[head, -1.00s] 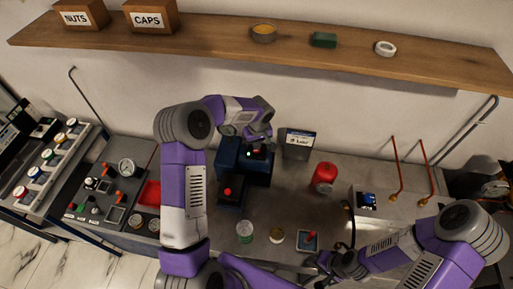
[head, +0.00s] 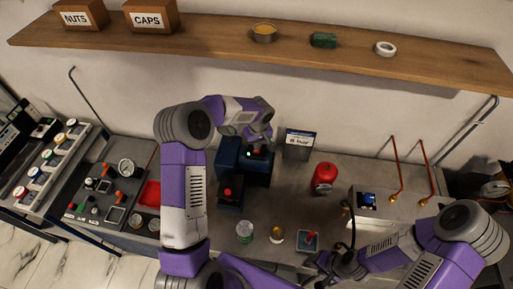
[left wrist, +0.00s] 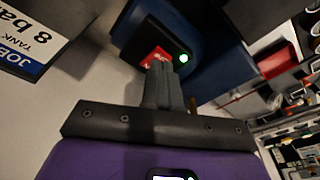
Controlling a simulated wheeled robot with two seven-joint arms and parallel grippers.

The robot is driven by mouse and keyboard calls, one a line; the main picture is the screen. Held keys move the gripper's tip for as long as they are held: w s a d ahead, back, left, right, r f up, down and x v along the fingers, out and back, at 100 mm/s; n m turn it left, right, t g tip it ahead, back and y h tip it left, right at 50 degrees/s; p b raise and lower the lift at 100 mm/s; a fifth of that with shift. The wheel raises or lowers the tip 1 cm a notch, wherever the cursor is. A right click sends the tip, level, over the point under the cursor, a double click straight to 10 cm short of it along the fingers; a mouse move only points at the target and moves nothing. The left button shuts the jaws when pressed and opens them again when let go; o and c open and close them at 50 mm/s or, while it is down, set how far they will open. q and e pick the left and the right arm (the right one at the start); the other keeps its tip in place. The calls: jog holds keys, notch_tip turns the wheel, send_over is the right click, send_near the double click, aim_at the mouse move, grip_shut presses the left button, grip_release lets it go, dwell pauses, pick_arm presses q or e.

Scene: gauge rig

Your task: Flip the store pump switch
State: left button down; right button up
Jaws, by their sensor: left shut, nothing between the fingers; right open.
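A red switch (left wrist: 155,57) sits on the dark front of a blue pump unit (head: 229,153). A green lamp (left wrist: 183,58) glows beside it; the lamp also shows in the head view (head: 249,153). My left gripper (left wrist: 160,70) is shut and empty, with its fingertips at the red switch. They cover part of it, and I cannot tell whether they touch it or which way it is set. My right gripper (head: 325,262) is low over the bench at the right, small and partly hidden by its arm; its jaws are open.
A job card (head: 299,139) reading 8 bar stands right of the pump unit. A box with a red button (head: 228,192) is in front. A shelf runs above.

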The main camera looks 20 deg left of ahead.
pick_arm(q)
jog(key=shift+f+b, duration=0.6)
jog(key=shift+b, duration=0.05)
pick_arm(e)
jog(key=shift+f, duration=0.6)
